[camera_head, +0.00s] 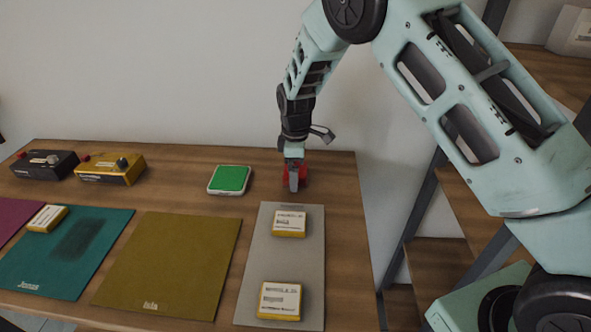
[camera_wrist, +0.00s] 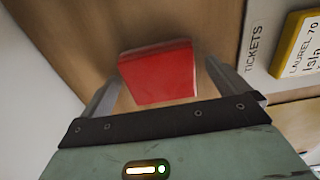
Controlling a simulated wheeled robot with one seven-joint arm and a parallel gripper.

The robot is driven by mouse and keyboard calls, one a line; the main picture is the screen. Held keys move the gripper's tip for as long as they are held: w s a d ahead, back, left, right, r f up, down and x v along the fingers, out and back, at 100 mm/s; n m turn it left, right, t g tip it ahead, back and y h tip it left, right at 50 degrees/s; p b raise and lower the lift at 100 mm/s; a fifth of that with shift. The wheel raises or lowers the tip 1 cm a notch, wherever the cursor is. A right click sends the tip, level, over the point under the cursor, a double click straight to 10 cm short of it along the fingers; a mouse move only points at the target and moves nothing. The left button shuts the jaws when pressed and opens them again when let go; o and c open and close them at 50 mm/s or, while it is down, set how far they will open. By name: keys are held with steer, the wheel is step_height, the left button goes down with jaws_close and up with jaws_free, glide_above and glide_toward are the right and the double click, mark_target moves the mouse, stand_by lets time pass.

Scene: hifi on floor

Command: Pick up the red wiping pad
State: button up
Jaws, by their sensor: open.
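The red wiping pad (camera_wrist: 157,72) lies between the two open fingers of my gripper (camera_wrist: 168,95) in the wrist view, with a gap visible on each side. In the head view the red pad (camera_head: 302,175) is mostly hidden behind my gripper (camera_head: 293,184), which points down at it near the back right of the table. I cannot tell how far the fingertips are above the tabletop.
A green-topped pad (camera_head: 230,179) sits left of my gripper. A grey mat (camera_head: 283,251) with two yellow-and-white boxes lies in front. Olive (camera_head: 172,262) and teal (camera_head: 45,272) mats lie further left, with black (camera_head: 43,165) and yellow (camera_head: 110,170) devices behind. The wall is close behind.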

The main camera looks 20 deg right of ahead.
steer(key=shift+f, duration=0.3)
steer(key=c, duration=1.1)
steer(key=shift+r, duration=0.1)
step_height(320, 180, up, 10)
steer(key=b, duration=0.3)
